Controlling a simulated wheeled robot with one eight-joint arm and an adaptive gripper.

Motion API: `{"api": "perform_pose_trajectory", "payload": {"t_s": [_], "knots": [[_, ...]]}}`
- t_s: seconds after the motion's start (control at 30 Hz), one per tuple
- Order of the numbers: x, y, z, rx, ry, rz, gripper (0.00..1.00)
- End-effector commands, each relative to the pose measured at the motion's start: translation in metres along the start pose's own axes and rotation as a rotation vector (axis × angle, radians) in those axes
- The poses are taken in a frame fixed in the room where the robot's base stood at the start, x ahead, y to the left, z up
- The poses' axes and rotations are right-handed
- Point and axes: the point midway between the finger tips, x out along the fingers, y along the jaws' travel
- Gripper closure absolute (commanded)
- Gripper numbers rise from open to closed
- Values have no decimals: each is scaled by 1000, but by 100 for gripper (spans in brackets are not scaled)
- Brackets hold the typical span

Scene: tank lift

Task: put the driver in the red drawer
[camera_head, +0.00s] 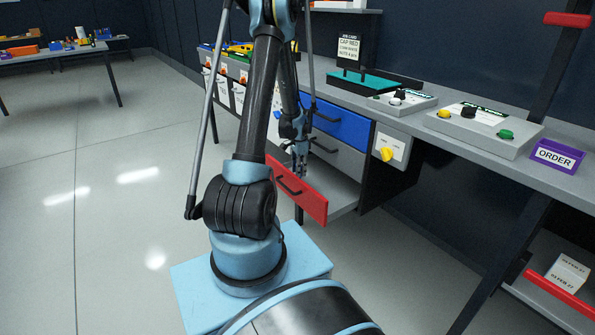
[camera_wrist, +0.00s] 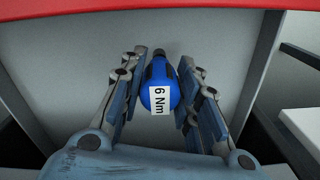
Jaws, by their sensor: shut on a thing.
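The driver (camera_wrist: 160,97) is a blue tool with a white "6 Nm" label, and it sits between the fingers of my gripper (camera_wrist: 160,66) in the wrist view. My gripper is shut on it. The red drawer (camera_head: 305,199) is pulled out below the grey and blue drawers. My gripper (camera_head: 299,158) is over the open drawer in the head view, where the driver is too small to make out. In the wrist view the red front (camera_wrist: 160,12) crosses the top, with the grey drawer interior behind the driver. The driver's clearance from the drawer floor cannot be told.
The blue drawer (camera_head: 341,124) and grey drawer (camera_head: 338,155) above are closed. A small box with a yellow knob (camera_head: 386,154) hangs right of them. The bench top (camera_head: 470,155) carries control boxes and a purple ORDER bin (camera_head: 557,157). Open floor (camera_head: 110,200) lies left.

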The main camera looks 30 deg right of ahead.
Motion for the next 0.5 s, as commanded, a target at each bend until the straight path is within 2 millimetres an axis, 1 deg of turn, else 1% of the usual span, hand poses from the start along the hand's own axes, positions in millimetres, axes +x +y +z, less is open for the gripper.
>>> {"api": "perform_pose_trajectory", "payload": {"t_s": [0.33,0.37,0.4,0.43,0.5], "knots": [[3,0,0,0,0,0,100],[3,0,0,0,0,0,66],[2,0,0,0,0,0,56],[2,0,0,0,0,0,50],[2,0,0,-1,0,0,50]]}}
